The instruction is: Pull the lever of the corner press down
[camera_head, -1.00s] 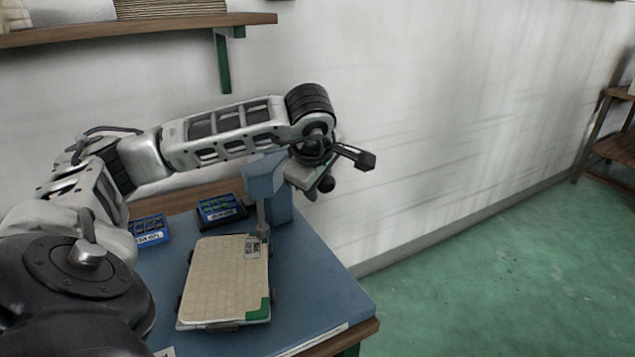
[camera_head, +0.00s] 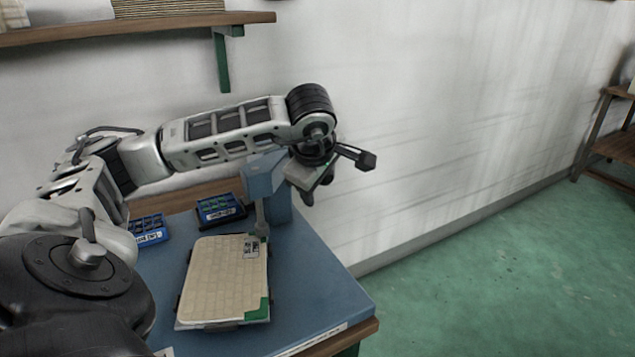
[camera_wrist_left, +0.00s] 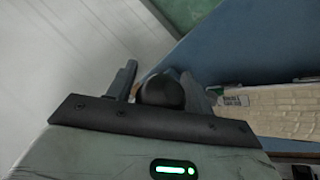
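The corner press (camera_head: 268,180) is a blue upright at the back right corner of the blue bench top. In the left wrist view the lever's round black knob (camera_wrist_left: 162,91) sits between the two fingers of my left gripper (camera_wrist_left: 160,84). A narrow gap shows beside the left finger, so the fingers look open around the knob. The lever's bar is hidden. My right gripper is out of view.
A tray with a beige panel (camera_head: 222,282) and a green corner lies below the press. Two blue bins (camera_head: 219,208) (camera_head: 150,229) stand behind it. The white wall is close behind; green floor is free on the right.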

